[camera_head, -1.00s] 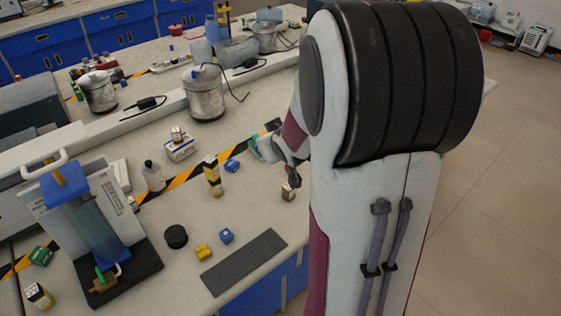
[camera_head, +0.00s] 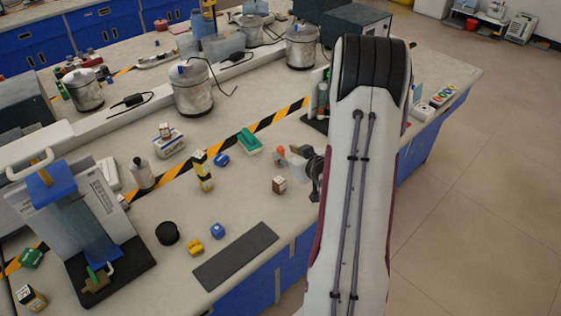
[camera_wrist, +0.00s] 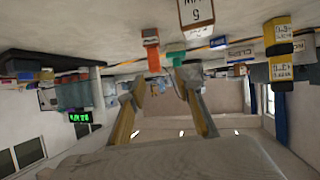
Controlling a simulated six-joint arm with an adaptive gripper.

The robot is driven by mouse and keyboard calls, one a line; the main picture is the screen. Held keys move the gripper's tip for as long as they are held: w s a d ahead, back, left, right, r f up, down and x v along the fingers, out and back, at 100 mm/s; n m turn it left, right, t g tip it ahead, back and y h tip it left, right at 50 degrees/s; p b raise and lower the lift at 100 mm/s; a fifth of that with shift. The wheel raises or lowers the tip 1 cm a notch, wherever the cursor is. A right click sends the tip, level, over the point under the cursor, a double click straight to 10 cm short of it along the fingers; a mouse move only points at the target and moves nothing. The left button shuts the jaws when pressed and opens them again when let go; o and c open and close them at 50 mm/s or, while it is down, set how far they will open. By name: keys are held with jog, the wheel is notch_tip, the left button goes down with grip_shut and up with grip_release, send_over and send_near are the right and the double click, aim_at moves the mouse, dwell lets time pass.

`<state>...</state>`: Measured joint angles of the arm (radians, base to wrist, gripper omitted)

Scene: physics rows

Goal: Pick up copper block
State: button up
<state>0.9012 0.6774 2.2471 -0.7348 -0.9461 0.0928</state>
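A small brown block with a pale label (camera_head: 279,184), which may be the copper block, stands on the bench near its front edge. In the wrist view, a labelled block (camera_wrist: 196,12) is cut off at the top edge; it may be the same one. My gripper (camera_wrist: 160,88) is open, with nothing between its two fingers. In the head view it is partly hidden by my arm, just right of and behind the brown block, apart from it.
An orange object (camera_head: 280,151) and a green block (camera_head: 248,143) lie behind the brown block. A dark mat (camera_head: 235,256) lies in front.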

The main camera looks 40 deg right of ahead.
aim_at(283, 154)
jog(key=shift+s+d+f+m+t, duration=0.15)
jog(key=shift+s+d+f, duration=0.2)
jog(key=shift+f, duration=0.25)
jog(key=shift+s+d+f+m+t, duration=0.2)
jog(key=shift+s+f, duration=0.1)
jog(key=shift+f, duration=0.3)
jog(key=shift+w, duration=0.1)
jog(key=shift+x, duration=1.2)
jog(key=shift+x, duration=2.65)
jog(key=shift+a, duration=0.15)
grip_shut()
